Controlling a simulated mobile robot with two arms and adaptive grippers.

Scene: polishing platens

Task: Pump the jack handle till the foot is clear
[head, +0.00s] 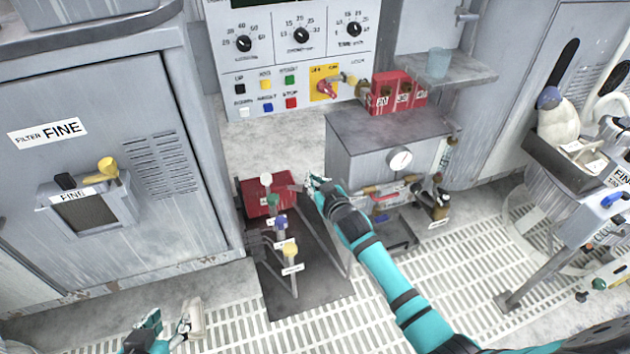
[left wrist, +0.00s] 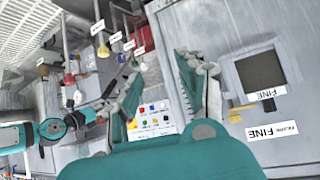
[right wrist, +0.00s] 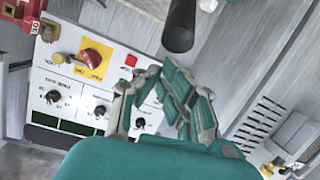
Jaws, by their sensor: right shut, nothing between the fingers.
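A red block (head: 256,198), perhaps the jack body, sits low on the floor at the cabinet's right. A thin grey bar reaches right from it towards my right gripper (head: 317,186). In the right wrist view a black-ended rod (right wrist: 179,32), perhaps the jack handle, hangs just beyond the fingertips of my right gripper (right wrist: 163,72). That gripper is shut and empty, apart from the rod. My left gripper (head: 172,326) is low at the left, far from the block; the left wrist view shows its fingers (left wrist: 159,65) spread with nothing between. I cannot make out the foot.
Several levers with coloured knobs (head: 290,249) stand on a dark plate (head: 325,277) near the red block. A grey gauge box (head: 355,152) is behind my right arm. The FINE filter cabinet (head: 90,110) borders the left. Floor grating (head: 225,325) lies open in front.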

